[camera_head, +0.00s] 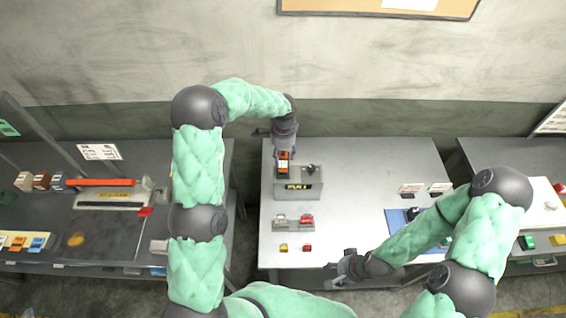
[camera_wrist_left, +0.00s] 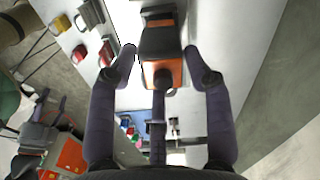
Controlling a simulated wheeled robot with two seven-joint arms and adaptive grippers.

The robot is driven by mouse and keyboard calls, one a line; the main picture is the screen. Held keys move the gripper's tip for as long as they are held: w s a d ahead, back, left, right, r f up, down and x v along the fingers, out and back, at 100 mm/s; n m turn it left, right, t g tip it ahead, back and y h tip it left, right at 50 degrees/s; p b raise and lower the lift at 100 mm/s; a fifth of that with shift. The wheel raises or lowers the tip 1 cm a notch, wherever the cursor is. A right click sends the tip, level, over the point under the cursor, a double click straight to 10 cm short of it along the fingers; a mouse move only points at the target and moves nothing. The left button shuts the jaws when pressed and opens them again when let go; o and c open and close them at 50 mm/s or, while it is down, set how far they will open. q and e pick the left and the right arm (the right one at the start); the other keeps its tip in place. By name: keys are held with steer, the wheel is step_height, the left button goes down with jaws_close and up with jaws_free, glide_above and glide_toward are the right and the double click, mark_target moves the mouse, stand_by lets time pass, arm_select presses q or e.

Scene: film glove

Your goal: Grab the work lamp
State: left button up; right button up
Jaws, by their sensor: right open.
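The work lamp appears to be the orange-and-black object (camera_head: 284,168) near the back left of the middle table, by a grey labelled holder. In the left wrist view the orange-and-black lamp (camera_wrist_left: 162,72) lies between my left gripper's spread fingertips, with narrow gaps at both sides. My left gripper (camera_head: 284,152) reaches over it from behind in the head view and partly hides it. The left gripper also shows in the wrist view (camera_wrist_left: 163,62), open around the lamp. My right gripper (camera_head: 338,266) is open and empty near the table's front edge.
The grey holder (camera_head: 300,187) has a black knob part at its right. Red and grey items (camera_head: 306,220) and small yellow and red blocks (camera_head: 307,248) lie in front. A blue mat (camera_head: 397,222) is at the right.

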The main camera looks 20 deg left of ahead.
arm_select(q)
jaws_close()
steer(key=shift+r, duration=0.15)
